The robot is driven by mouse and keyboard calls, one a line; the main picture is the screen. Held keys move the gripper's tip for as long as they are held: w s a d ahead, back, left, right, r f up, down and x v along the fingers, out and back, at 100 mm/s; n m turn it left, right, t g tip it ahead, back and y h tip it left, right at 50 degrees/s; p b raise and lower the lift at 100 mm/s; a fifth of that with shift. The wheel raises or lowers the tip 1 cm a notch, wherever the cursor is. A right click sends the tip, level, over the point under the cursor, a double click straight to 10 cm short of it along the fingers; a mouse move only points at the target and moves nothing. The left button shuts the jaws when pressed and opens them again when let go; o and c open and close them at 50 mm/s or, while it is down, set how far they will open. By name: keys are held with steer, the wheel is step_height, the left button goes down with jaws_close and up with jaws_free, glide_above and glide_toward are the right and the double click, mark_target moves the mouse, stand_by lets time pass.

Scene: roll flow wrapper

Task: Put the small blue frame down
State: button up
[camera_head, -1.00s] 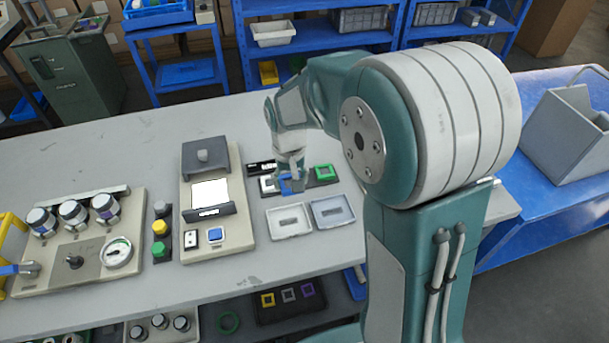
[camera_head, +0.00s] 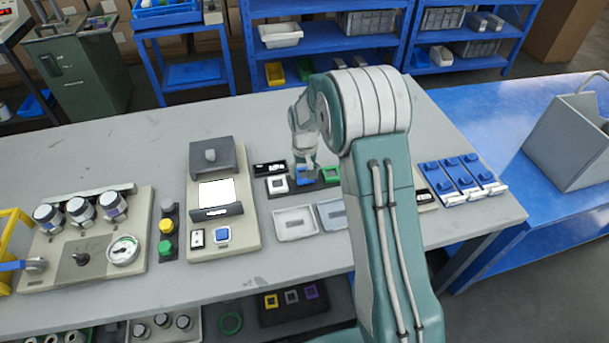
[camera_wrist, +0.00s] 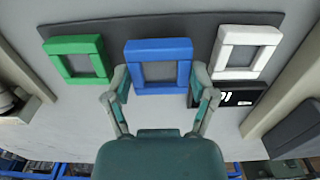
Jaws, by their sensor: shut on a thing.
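The small blue frame (camera_wrist: 158,45) is a square ring held between the two fingers of my gripper (camera_wrist: 160,75), one at each side. In the wrist view it lies over a dark strip (camera_wrist: 112,32), between a green frame (camera_wrist: 97,60) and a white frame (camera_wrist: 247,36). In the head view the blue frame (camera_head: 304,181) shows below my gripper (camera_head: 305,168), between the white frame (camera_head: 277,185) and the green frame (camera_head: 331,174). It looks level and in line with them. I cannot tell whether it rests fully on the strip.
A black labelled block (camera_head: 269,168) stands just behind the white frame. Two shallow trays, one light (camera_head: 295,223) and one grey-blue (camera_head: 332,215), lie in front. A beige panel with a screen (camera_head: 222,238) stands to the left. Blue parts (camera_head: 459,181) lie to the right.

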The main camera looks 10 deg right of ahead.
steer(key=shift+f, duration=0.8)
steer(key=shift+d+f, duration=0.1)
steer(key=o, duration=0.9)
